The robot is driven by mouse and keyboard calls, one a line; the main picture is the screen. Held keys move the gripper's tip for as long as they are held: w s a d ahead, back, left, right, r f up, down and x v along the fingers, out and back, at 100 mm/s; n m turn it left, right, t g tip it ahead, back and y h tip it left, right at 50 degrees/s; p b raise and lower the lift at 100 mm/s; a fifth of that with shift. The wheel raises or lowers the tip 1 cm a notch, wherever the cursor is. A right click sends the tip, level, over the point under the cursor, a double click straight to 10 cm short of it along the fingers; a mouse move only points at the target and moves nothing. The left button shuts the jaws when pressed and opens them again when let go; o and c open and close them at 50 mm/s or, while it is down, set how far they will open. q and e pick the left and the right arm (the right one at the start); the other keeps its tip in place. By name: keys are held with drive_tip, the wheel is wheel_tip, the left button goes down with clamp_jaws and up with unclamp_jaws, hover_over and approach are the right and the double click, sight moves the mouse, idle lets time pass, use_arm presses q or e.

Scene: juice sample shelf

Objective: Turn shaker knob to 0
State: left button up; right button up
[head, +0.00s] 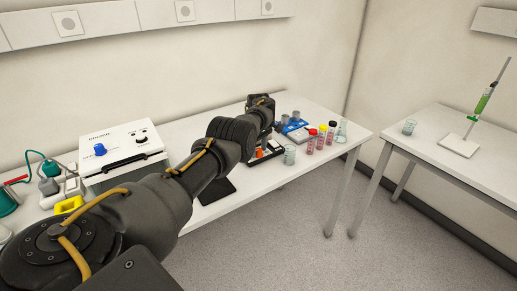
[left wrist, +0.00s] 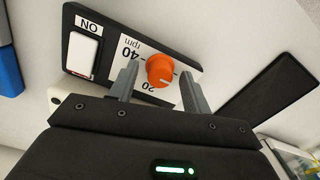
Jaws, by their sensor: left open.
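The shaker's orange knob (left wrist: 161,70) shows in the left wrist view on a white dial plate marked 20, 40 and rpm; the 0 mark is not clearly visible. A white switch (left wrist: 82,54) labelled ON is beside the dial on the dark panel. My left gripper (left wrist: 158,84) is open, with one grey finger on each side of the knob and a visible gap to it. In the head view, the shaker (head: 268,152) is mostly hidden behind my left arm; the orange knob (head: 259,153) shows as a small spot. My right gripper is in neither view.
A white box with a blue knob (head: 99,149) stands left on the bench. A glass beaker (head: 290,155), several capped sample bottles (head: 321,138) and a flask (head: 341,131) stand right of the shaker. A second table (head: 425,132) is at the right, across a floor gap.

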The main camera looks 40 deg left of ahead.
sight(258, 149)
use_arm(q)
wheel_tip(258, 149, up, 11)
idle(0.5)
drive_tip(key=shift+f, duration=0.1)
idle(0.3)
